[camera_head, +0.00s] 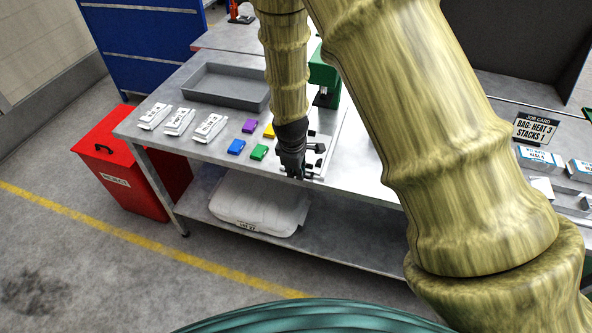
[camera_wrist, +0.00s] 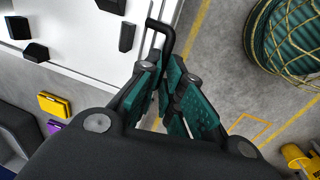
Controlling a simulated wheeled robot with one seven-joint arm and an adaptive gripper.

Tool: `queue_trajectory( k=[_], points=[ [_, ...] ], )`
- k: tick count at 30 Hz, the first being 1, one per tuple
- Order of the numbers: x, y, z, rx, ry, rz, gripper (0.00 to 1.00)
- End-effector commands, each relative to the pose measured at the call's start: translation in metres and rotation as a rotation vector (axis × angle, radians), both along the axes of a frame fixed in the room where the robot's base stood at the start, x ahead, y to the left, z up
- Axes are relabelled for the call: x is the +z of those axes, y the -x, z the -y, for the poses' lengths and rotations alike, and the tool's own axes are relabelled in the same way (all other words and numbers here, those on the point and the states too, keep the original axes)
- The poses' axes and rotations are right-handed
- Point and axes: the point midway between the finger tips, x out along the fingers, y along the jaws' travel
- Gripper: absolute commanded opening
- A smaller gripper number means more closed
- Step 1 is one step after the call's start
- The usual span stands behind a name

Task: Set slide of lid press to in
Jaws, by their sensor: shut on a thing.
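The green lid press (camera_head: 324,78) stands on the grey workbench, largely hidden behind my arm. A white plate with black blocks (camera_head: 316,158) lies in front of it; the plate also fills the upper left of the wrist view (camera_wrist: 85,60). A black bent handle (camera_wrist: 168,38) stands at the plate's edge, beside a pale rail, and runs down between my fingers. My gripper (camera_head: 291,172) is at the bench's front edge. In the wrist view my gripper (camera_wrist: 168,100) is shut on the handle, its teal pads on either side. The exact slide position is unclear.
Purple (camera_head: 249,126), blue (camera_head: 236,146), green (camera_head: 258,152) and yellow (camera_head: 269,131) blocks lie left of my gripper. Three white packs (camera_head: 179,121) and a grey tray (camera_head: 212,88) lie farther left. A red bin (camera_head: 130,165) stands on the floor.

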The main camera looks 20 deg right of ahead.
Motion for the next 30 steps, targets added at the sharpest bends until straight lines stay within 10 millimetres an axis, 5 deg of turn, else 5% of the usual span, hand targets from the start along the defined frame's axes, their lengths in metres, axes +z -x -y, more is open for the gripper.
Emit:
queue_trajectory(
  k=[8, 18, 24, 30],
  points=[
    [-0.001, -0.028, 0.019, -0.002, -0.001, 0.003, 0.00],
    [-0.002, -0.094, 0.064, -0.004, -0.002, 0.002, 0.00],
    [-0.001, -0.091, 0.062, 0.000, 0.000, -0.002, 0.30],
    [-0.001, -0.091, 0.061, 0.000, 0.000, -0.001, 0.30]
  ],
)
